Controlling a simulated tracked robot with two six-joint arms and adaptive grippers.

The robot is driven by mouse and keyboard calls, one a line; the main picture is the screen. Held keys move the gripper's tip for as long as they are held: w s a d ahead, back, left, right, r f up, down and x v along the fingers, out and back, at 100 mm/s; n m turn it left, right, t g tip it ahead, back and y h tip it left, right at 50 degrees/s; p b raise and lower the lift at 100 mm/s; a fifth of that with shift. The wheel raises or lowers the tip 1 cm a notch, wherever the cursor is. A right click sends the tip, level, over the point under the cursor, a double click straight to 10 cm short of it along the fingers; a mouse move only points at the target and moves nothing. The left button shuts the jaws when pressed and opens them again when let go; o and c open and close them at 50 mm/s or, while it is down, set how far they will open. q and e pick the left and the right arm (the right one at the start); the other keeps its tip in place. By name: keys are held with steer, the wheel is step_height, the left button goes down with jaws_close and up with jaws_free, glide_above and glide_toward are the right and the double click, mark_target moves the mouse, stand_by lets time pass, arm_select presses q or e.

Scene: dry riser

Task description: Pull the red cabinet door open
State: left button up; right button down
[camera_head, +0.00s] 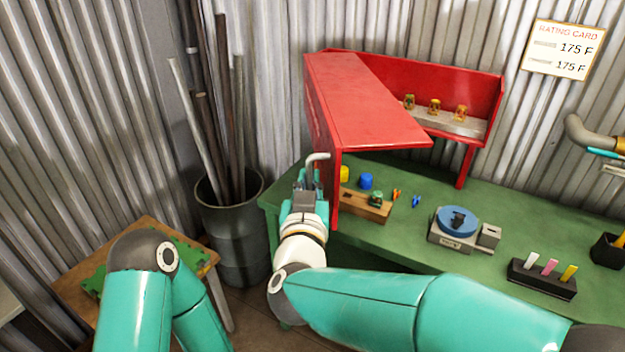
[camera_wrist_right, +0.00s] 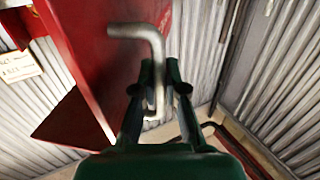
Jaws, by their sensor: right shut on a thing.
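The red cabinet (camera_head: 490,95) stands at the back of the green bench. Its red door (camera_head: 360,105) is swung out toward the left and front, and the inside shows with several small brass-coloured parts on a shelf. A grey bent handle (camera_head: 317,158) sits on the door's outer left side; it also shows in the right wrist view (camera_wrist_right: 150,45). My right gripper (camera_head: 308,182) is shut on the handle, which lies between its two dark fingers in the right wrist view (camera_wrist_right: 164,80). My left arm shows at lower left, but its gripper is out of view.
A dark bin (camera_head: 235,235) of metal bars stands left of the bench. On the bench (camera_head: 390,235) are a wooden block (camera_head: 362,206) with small parts, a blue round device (camera_head: 458,221) and a black holder (camera_head: 541,280). A small wooden table (camera_head: 155,232) is at left.

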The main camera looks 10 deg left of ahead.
steer(key=shift+r, duration=0.15)
steer(key=c, duration=1.5)
jaws_free()
steer(key=shift+w+d, duration=0.1)
steer(key=shift+w, duration=0.05)
steer(key=s+d, duration=0.2)
steer(key=s, duration=1)
